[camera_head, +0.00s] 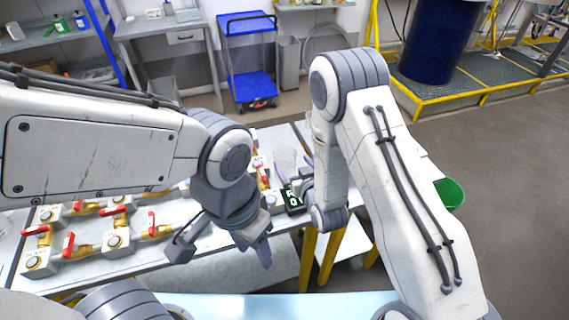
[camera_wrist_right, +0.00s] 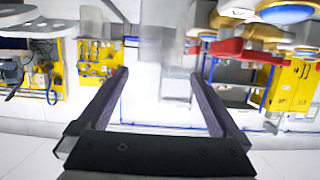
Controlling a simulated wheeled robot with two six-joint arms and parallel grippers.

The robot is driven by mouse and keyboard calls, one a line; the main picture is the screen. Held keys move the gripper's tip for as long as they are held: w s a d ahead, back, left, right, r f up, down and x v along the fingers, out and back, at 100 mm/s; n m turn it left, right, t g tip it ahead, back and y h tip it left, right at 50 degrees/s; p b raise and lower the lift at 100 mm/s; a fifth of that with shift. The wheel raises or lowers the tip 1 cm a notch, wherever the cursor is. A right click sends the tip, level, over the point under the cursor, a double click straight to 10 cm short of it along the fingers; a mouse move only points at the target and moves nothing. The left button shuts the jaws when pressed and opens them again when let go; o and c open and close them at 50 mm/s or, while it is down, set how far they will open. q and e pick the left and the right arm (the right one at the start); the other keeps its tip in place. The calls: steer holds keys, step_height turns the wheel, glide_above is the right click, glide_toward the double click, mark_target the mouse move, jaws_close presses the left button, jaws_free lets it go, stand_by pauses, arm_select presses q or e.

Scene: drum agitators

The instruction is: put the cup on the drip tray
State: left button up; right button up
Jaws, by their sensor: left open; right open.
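A clear, whitish cup (camera_head: 286,158) stands on the bench among the valves, partly hidden by my right gripper. My right gripper (camera_head: 294,167) is open, with its purple fingers close to the cup. In the right wrist view the cup is a blurred translucent shape (camera_wrist_right: 165,55) between and beyond the two spread fingers (camera_wrist_right: 160,85); I cannot tell whether they touch it. My left gripper (camera_head: 262,254) is open and empty, pointing down in front of the bench's near edge. I cannot make out the drip tray for certain.
A small dark unit with pale green marks (camera_head: 292,202) sits beside my right gripper. Several brass valves with red levers (camera_head: 75,245) fill the bench on the left. A green bin (camera_head: 449,193) stands right of the bench. A blue cart (camera_head: 250,60) stands behind.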

mark_target(281, 147)
steer(key=x, duration=0.2)
steer(key=shift+w+a+p, duration=0.1)
steer(key=shift+w+p, duration=0.25)
steer(key=shift+w, duration=0.05)
steer(key=p+x, duration=0.3)
steer(key=x, duration=0.1)
steer(key=shift+w+a, duration=0.1)
steer(key=shift+w, duration=0.15)
steer(key=shift+w+a+f, duration=0.1)
steer(key=shift+w+f, duration=0.15)
steer(key=shift+w, duration=0.05)
jaws_close()
steer(key=shift+r, duration=0.15)
